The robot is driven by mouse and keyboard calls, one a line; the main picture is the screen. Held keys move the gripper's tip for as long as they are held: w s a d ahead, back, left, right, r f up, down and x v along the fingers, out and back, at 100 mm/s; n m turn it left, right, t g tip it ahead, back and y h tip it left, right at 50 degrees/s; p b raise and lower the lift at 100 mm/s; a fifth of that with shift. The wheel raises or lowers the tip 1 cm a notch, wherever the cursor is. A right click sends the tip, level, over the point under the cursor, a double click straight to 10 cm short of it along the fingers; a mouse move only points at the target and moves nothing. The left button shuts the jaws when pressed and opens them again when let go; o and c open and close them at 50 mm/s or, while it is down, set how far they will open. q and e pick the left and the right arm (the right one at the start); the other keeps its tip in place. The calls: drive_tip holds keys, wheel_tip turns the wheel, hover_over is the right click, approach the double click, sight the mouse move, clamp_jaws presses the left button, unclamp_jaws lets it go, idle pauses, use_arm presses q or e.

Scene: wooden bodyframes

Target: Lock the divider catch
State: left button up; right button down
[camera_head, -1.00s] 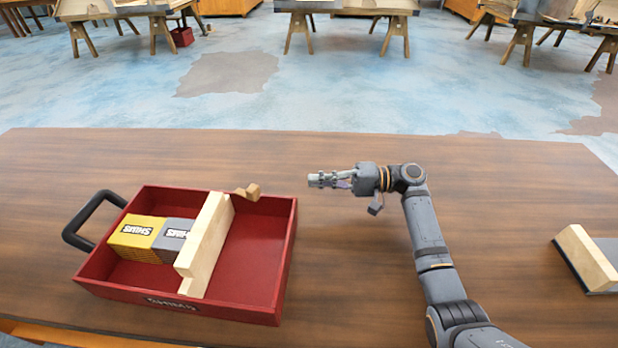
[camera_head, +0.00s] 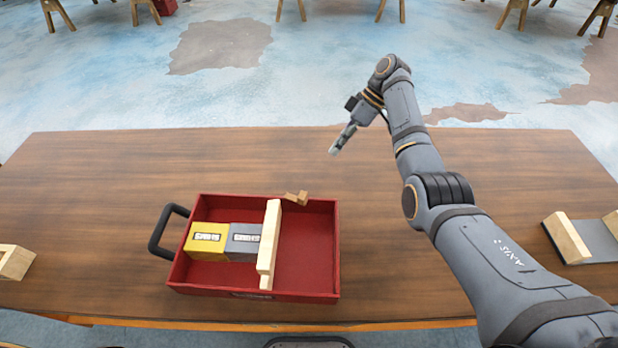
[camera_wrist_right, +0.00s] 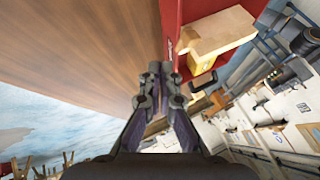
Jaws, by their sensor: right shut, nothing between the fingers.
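The red tray (camera_head: 338,250) stands on the table with a pale wooden divider (camera_head: 270,236) across it. A small brown wooden catch (camera_head: 296,198) sits on the tray's back rim, just right of the divider's far end. It looks turned away from the divider. My right gripper (camera_head: 334,152) is shut and empty, above and beyond the tray's back right corner, pointing down. My left gripper is out of view.
A yellow box (camera_head: 205,242) and a grey box (camera_head: 243,240) fill the tray's left part. A black handle (camera_head: 160,230) sticks out left. Wooden pieces on a grey base (camera_head: 590,240) lie far right. A wooden piece (camera_head: 14,262) lies far left. The tray's right compartment is empty.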

drive_tip(key=b, duration=0.2)
approach(296, 196)
drive_tip(key=w+f, duration=0.3)
drive_tip(key=f, duration=0.1)
use_arm(q)
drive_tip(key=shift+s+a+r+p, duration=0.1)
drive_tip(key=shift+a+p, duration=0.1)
drive_tip(key=shift+p, duration=0.85)
use_arm(e)
drive_tip(key=s, duration=0.2)
drive_tip(key=s+a, duration=0.1)
drive_tip(key=s, duration=0.1)
drive_tip(key=shift+f, duration=0.35)
